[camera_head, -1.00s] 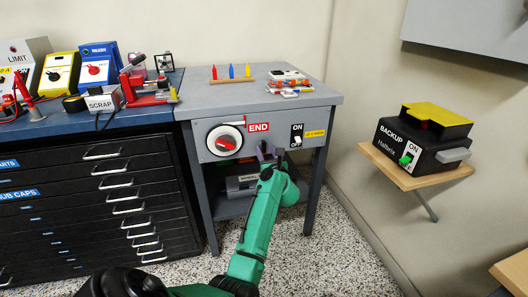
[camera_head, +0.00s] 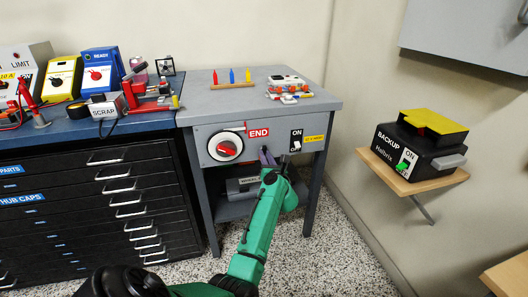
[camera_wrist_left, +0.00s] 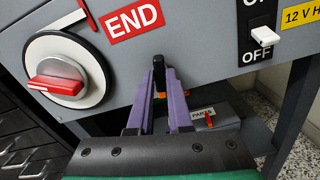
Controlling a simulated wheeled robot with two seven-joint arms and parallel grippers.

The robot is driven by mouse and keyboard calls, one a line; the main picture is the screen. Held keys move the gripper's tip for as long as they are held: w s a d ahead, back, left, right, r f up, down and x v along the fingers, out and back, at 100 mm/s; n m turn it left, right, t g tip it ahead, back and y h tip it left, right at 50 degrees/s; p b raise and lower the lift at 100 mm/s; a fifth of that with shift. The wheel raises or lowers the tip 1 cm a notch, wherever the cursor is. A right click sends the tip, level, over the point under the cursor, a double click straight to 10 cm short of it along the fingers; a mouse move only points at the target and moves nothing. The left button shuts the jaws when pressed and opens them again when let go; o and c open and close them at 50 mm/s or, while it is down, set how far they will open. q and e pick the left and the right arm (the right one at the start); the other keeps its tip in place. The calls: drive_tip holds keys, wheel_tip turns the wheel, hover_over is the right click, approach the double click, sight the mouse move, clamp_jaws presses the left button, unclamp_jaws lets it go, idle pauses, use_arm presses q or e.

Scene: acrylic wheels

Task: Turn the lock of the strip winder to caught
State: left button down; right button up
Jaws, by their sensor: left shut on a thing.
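The grey bench front panel (camera_head: 215,165) has a white dial with a red handle (camera_head: 224,149) beside a red END label (camera_head: 258,133). In the left wrist view the red handle (camera_wrist_left: 57,85) lies nearly level. To the right of the dial, a small black upright knob (camera_wrist_left: 158,68) stands at the panel between my fingertips; I take it for the lock. My left gripper (camera_head: 267,158), with purple fingers, is shut on this knob, as the left wrist view (camera_wrist_left: 158,88) shows. The fingers hide its lower part. No "caught" mark can be read. My right gripper is not in view.
A white ON/OFF switch (camera_wrist_left: 291,34) sits right of the knob, at OFF. Colored pegs on a wooden bar (camera_head: 232,86) stand on the bench. Black drawers (camera_head: 85,200) are at left. A backup box (camera_head: 420,145) sits on a wall shelf at right.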

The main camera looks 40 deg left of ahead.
use_arm(q)
drive_tip(key=shift+m+p, duration=0.75)
drive_tip(key=shift+m, duration=0.25)
drive_tip(key=m+p, duration=0.3)
drive_tip(key=m, duration=0.1)
drive_tip(key=shift+f+m+p, duration=0.1)
drive_tip(key=shift+m+p, duration=0.2)
